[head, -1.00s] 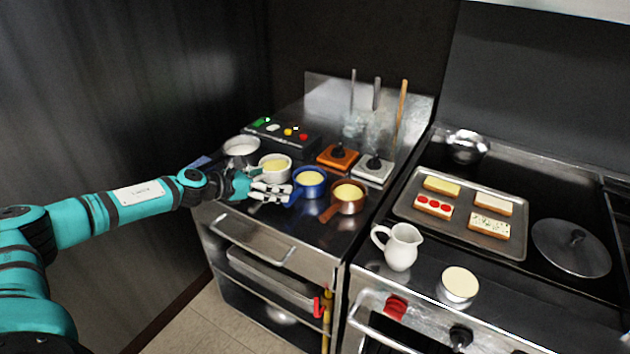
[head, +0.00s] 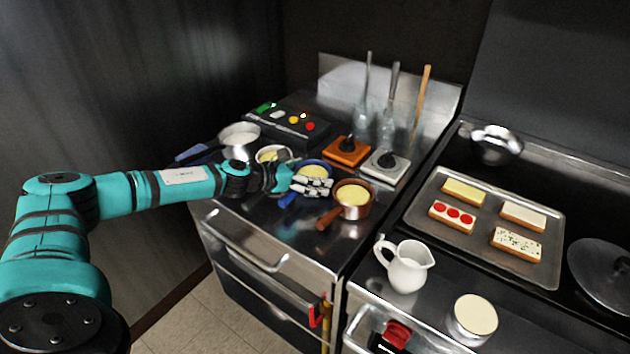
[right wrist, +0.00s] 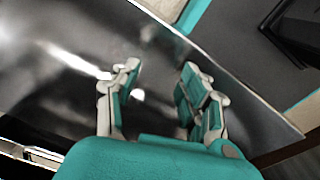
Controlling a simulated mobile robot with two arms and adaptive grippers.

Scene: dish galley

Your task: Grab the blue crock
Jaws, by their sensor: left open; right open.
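The blue crock (head: 316,169), filled with something pale yellow, stands on the steel counter between a white crock (head: 268,154) and a copper-brown crock (head: 354,208). Its blue handle (head: 288,199) points to the front left. My left gripper (head: 318,188) is open at the front of the blue crock and hides part of its wall. I cannot tell whether the fingers touch it. My right gripper (right wrist: 160,74) is open and empty in the right wrist view, with a blurred shiny surface behind it.
A steel pot (head: 239,141) stands left of the crocks. Behind are an orange switch block (head: 345,152), a white one (head: 384,167) and a button panel (head: 287,124). A white jug (head: 405,268) and a tray of toasts (head: 470,253) are on the right.

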